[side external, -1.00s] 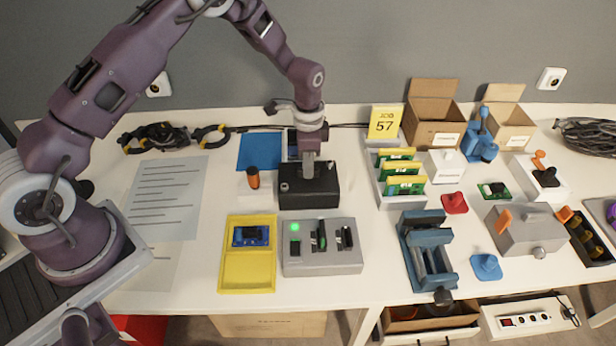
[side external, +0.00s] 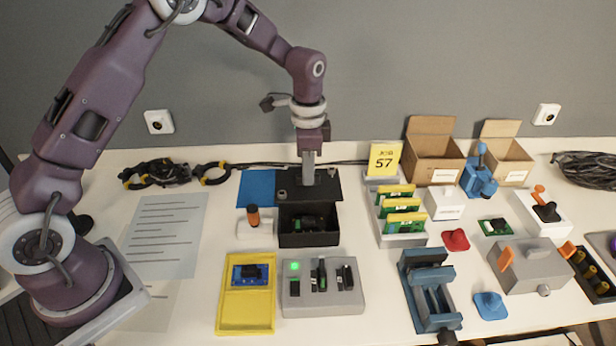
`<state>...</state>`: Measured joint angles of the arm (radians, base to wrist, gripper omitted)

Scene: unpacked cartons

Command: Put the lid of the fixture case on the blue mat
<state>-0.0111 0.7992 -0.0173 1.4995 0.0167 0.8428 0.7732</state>
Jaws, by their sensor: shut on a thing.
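The fixture case (side external: 308,239) is a black box in the middle of the table, and its open top shows dark contents inside. Its flat black lid (side external: 322,188) is off the box and held above its back part. My gripper (side external: 308,181) points down and is shut on the lid; the fingertips are partly hard to make out against it. The blue mat (side external: 256,187) lies flat behind and to the left of the case, and its right part is hidden behind the lid.
An orange-capped item on a white block (side external: 256,226) stands just left of the case. In front are a yellow tray (side external: 247,315) and a grey fixture (side external: 322,292) with a green light. A yellow sign (side external: 383,158) and a green-board rack (side external: 401,238) stand to the right.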

